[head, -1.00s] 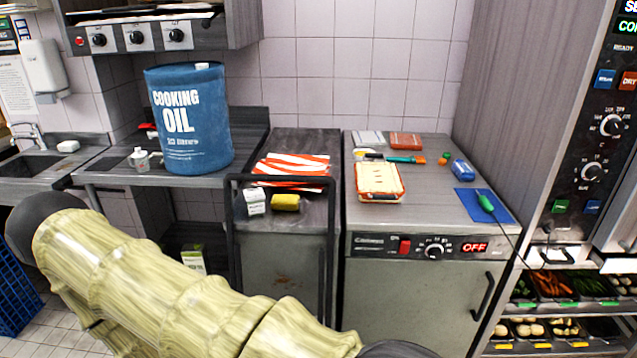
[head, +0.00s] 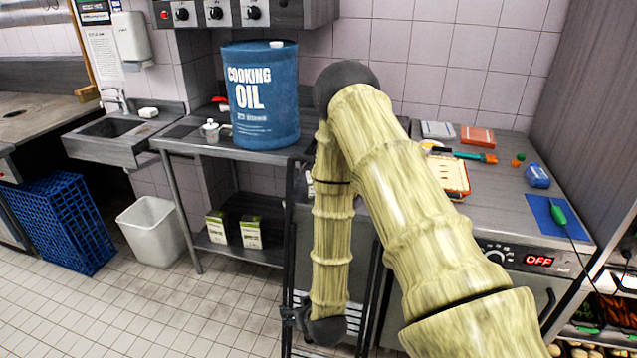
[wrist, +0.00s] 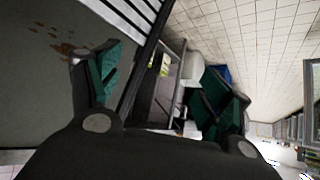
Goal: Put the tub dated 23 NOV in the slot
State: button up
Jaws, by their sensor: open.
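No tub with a readable 23 NOV date shows in either view, and I cannot make out the slot. My gripper (wrist: 158,90) is open and empty in the wrist view, its two dark fingers with green pads spread wide apart. It is low in front of the counters, beside a grey metal panel with rust-coloured spots (wrist: 62,48). In the head view my arm hangs down across the middle and hides part of the counter and the dark-framed rack (head: 288,270).
A blue cooking oil drum (head: 262,100) stands on the left counter, with two cartons (head: 250,232) on the shelf below. A white bin (head: 152,232) and blue crate (head: 62,222) stand on the floor. Food trays (head: 600,310) sit at lower right.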

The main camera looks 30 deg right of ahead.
jog(key=w+d+r+m+t+h+p, duration=0.1)
jog(key=w+d+r+t+h, duration=0.1)
jog(key=w+d+r, duration=0.4)
jog(key=w+d+r+m+t+h+p, duration=0.1)
jog(key=w+d+r+t+h, duration=0.1)
jog(key=w+d+r, duration=0.4)
jog(key=w+d+r+m+t+h+p, duration=0.1)
jog(key=w+d+r, duration=0.5)
jog(key=r, duration=0.6)
jog(key=shift+w+d+r+m+t+h, duration=0.15)
jog(key=shift+w+m+t+h, duration=0.15)
jog(key=shift+t+h, duration=0.55)
jog(key=shift+w+d+r+p, duration=0.2)
jog(key=shift+w+p, duration=0.1)
jog(key=shift+w, duration=0.35)
jog(key=shift+p+x, duration=0.9)
jog(key=shift+x, duration=1.35)
jog(key=c, duration=1.3)
